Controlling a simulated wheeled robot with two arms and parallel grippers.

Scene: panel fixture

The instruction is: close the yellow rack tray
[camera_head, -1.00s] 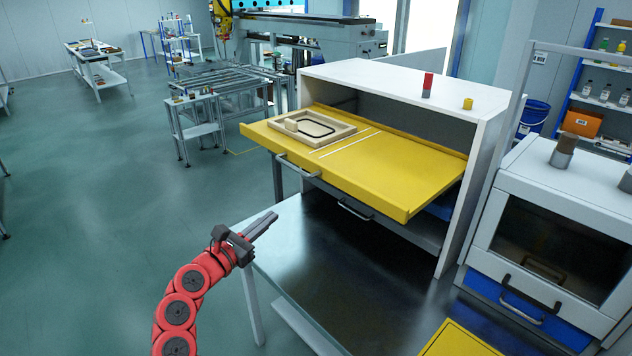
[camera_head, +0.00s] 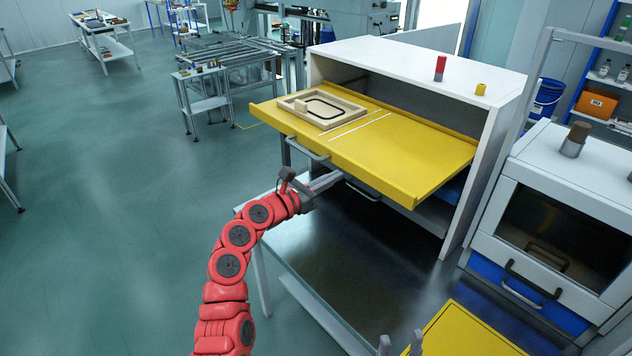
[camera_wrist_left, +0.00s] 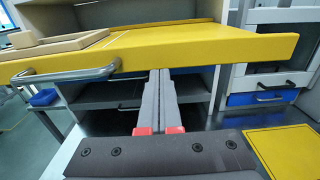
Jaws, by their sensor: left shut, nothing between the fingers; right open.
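The yellow rack tray (camera_head: 400,160) sticks out from the white rack (camera_head: 420,65), with a metal handle (camera_head: 306,149) on its front edge. In the left wrist view the tray's front edge (camera_wrist_left: 215,48) and the handle (camera_wrist_left: 65,76) cross the upper part. My left gripper (camera_head: 338,177) is shut and empty, just in front of and below the tray's front edge. In the wrist view its fingertips (camera_wrist_left: 160,76) are right of the handle; I cannot tell whether they touch the tray. My right gripper (camera_head: 400,346) shows only its spread fingertips at the bottom edge, open.
A light frame with a black loop (camera_head: 318,107) lies on the tray. A red-grey cylinder (camera_head: 439,69) and a yellow one (camera_head: 480,89) stand on the rack. A dark table (camera_head: 340,270) lies below, with a yellow panel (camera_head: 465,335). A cabinet (camera_head: 560,195) stands at right.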

